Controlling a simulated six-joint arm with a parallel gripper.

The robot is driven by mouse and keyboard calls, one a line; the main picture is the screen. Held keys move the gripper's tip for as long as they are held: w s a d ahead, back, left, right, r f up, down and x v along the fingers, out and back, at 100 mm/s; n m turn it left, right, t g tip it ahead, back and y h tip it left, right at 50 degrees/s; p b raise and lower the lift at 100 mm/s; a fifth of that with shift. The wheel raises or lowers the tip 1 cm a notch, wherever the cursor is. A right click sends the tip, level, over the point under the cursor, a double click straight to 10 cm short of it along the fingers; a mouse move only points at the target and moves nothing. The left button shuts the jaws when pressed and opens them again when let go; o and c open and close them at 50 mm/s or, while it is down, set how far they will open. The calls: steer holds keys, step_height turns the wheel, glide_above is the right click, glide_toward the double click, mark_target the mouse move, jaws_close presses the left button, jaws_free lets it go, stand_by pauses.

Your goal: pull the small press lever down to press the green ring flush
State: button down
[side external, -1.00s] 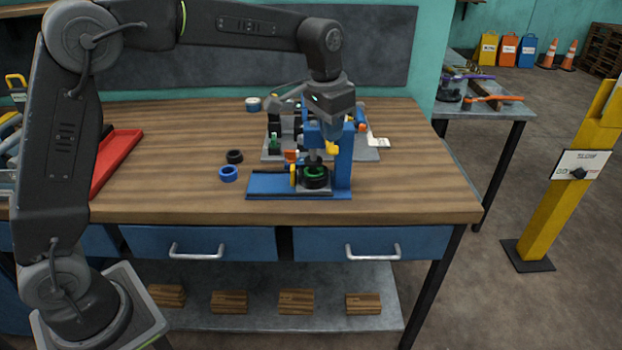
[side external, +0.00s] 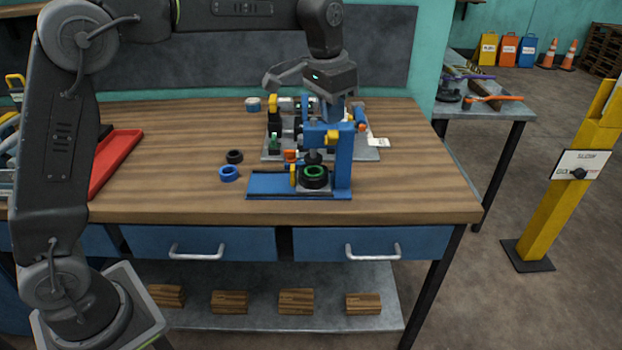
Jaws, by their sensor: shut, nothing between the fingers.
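The small blue press (side external: 343,165) stands near the front right of the bench on a blue base (side external: 270,186). The green ring (side external: 315,173) sits in a black round housing (side external: 314,183) under the dark press ram (side external: 313,157). From this angle I cannot tell whether the ring is flush. My gripper (side external: 333,118) points down just above and behind the press top, shut and empty. Its fingertips are partly hidden, and contact with the lever cannot be told.
A grey plate (side external: 378,153) with several fixtures lies behind the press. A blue ring (side external: 228,173) and a black ring (side external: 235,156) lie to its left. A red tray (side external: 118,155) is at the left. The bench between tray and rings is clear.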

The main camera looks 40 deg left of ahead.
steer(key=shift+r, duration=0.1)
steer(key=shift+r, duration=2.4)
steer(key=shift+s+a+r, duration=0.1)
steer(key=shift+s+r, duration=0.05)
steer(key=shift+s, duration=0.2)
steer(key=s+a+f+n+t, duration=0.1)
steer(key=s+a, duration=0.1)
steer(key=s, duration=0.8)
steer(key=s+a+f+n+t, duration=0.1)
steer(key=s+t, duration=0.1)
steer(key=s, duration=0.8)
steer(key=s+f+n, duration=0.1)
steer(key=s+f, duration=0.5)
steer(key=s, duration=0.1)
steer(key=shift+s+a+t, duration=0.4)
